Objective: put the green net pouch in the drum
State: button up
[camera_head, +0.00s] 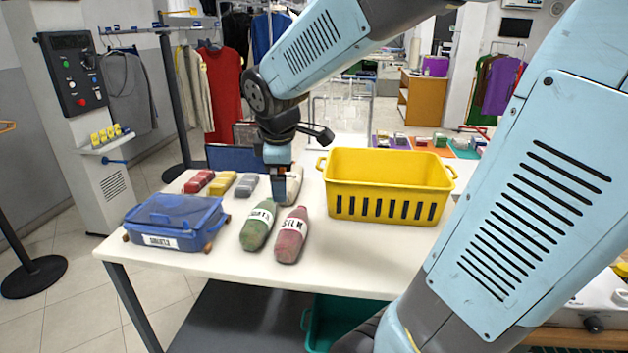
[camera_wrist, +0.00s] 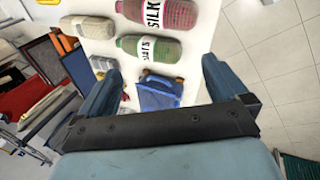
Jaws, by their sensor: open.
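The green net pouch (camera_head: 258,226), bottle-shaped with a white label band, lies on the white table left of a red pouch marked SILK (camera_head: 291,236). In the wrist view the green pouch (camera_wrist: 150,48) lies beyond the fingertips, below the red pouch (camera_wrist: 170,14). My gripper (camera_head: 278,190) points down behind the pouches, in front of a pale pouch (camera_head: 293,184). In the wrist view my gripper (camera_wrist: 162,68) is open, with nothing between its fingers. I cannot make out a drum in either view.
A yellow basket (camera_head: 385,168) stands at the table's back right. A blue lidded box (camera_head: 170,212) stands at the left. Red, yellow and grey folded pieces (camera_head: 222,183) lie behind it. The front right of the table (camera_head: 370,262) is bare. A control panel (camera_head: 75,75) stands at far left.

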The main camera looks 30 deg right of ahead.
jog(key=s+r+m+t+y, duration=0.1)
jog(key=s+r+m, duration=0.3)
jog(key=s+m, duration=0.85)
jog(key=m+g+h, duration=0.2)
jog(key=m, duration=0.6)
send_near(258, 216)
jog(key=shift+a+r+t, duration=0.3)
jog(key=shift+a, duration=0.05)
jog(key=shift+x, duration=4.4)
jog(key=shift+w+d+f, duration=0.1)
jog(key=shift+d+f, duration=0.2)
jog(key=shift+f, duration=0.5)
jog(key=shift+w+d+f, duration=0.1)
jog(key=shift+d+f, duration=0.25)
jog(key=shift+f, duration=0.5)
jog(key=shift+x, duration=0.85)
jog(key=shift+a, duration=0.1)
jog(key=shift+c, duration=0.5)
